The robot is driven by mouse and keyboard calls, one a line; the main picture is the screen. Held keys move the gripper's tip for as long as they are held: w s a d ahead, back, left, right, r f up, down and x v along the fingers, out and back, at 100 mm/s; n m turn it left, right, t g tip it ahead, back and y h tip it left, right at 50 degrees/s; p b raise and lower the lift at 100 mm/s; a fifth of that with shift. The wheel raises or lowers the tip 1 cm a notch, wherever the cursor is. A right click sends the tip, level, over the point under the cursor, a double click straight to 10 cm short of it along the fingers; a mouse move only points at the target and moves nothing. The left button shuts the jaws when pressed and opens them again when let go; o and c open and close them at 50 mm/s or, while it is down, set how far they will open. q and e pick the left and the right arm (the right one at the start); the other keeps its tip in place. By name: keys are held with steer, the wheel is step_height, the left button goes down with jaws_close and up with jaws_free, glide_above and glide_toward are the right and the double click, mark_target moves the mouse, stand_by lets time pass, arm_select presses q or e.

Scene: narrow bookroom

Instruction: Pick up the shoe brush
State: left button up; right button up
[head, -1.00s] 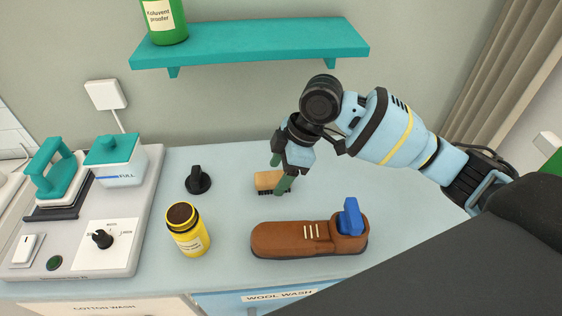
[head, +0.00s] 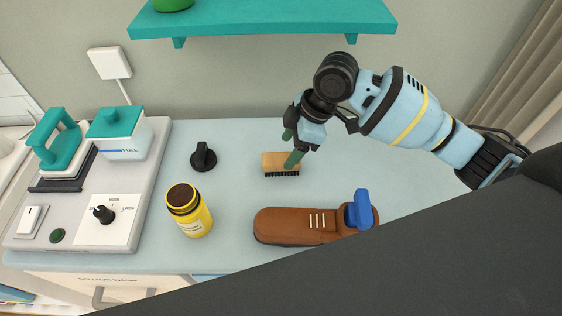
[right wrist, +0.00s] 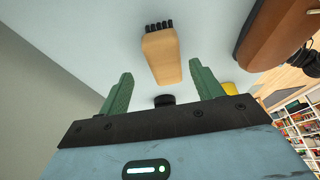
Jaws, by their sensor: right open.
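The shoe brush (head: 275,163) has a light wooden body and dark bristles, and it lies on the pale blue counter behind the brown shoe. My right gripper (head: 291,148) is at the brush's right end in the head view, with its green fingers pointing down. In the right wrist view the brush (right wrist: 163,55) shows beyond the open fingers (right wrist: 162,90), roughly centred between them. The gap between the fingers is empty, and I see no contact. My left gripper is not in view.
A brown shoe (head: 285,227) with a blue piece (head: 361,208) stands in front. A yellow jar (head: 190,212) and a black knob-like object (head: 203,157) are to the left, beside an appliance panel (head: 145,190). A teal shelf (head: 265,20) overhangs the back. The counter right of the brush is clear.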

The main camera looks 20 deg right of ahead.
mark_target(283, 158)
steer(key=shift+s+a+x, duration=0.15)
steer(key=shift+x, duration=1.15)
steer(key=shift+s+a+x, duration=0.1)
steer(key=shift+a+x, duration=0.05)
steer(key=shift+x, duration=1.1)
steer(key=shift+r, duration=0.1)
steer(key=c, duration=1.1)
